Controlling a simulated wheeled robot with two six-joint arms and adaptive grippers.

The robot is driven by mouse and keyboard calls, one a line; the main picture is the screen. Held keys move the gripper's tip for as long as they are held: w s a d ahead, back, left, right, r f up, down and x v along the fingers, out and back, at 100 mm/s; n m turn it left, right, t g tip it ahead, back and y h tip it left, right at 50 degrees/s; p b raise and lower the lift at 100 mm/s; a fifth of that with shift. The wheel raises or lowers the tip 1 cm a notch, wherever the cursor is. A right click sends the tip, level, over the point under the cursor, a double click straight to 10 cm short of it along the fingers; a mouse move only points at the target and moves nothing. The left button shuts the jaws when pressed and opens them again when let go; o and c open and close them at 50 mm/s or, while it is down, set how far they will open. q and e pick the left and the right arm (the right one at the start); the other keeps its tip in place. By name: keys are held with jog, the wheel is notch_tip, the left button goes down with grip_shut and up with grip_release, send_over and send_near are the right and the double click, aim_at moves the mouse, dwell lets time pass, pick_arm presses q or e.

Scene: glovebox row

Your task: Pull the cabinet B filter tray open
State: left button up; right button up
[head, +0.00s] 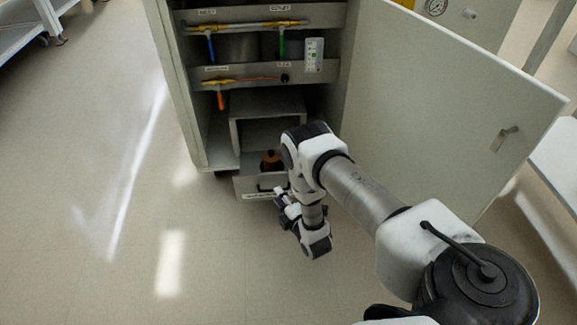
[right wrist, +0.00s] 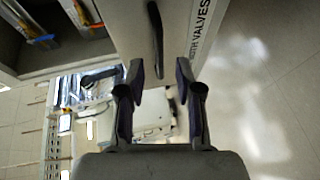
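The filter tray (head: 247,184) is at the bottom of the open cabinet (head: 180,85). Its front stands out a little from the cabinet, with a dark and orange item (head: 270,160) behind it. A dark bar handle (right wrist: 156,40) is on the pale front panel (right wrist: 180,25), whose label partly reads "VALVES". My right gripper (right wrist: 160,82) is open, its fingers on either side of the handle's near end with gaps showing. In the head view my right gripper (head: 282,196) is at the tray's right side and hides part of it. My left gripper is not in view.
The cabinet door (head: 440,90) stands wide open on the right, close to my right arm. Shelf panels above carry valves with blue, green and orange handles and a white device (head: 314,55). The floor (head: 110,220) in front and left is clear.

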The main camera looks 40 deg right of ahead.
jog(key=v, duration=0.9)
jog(key=shift+s, duration=0.3)
jog(key=shift+r, duration=0.1)
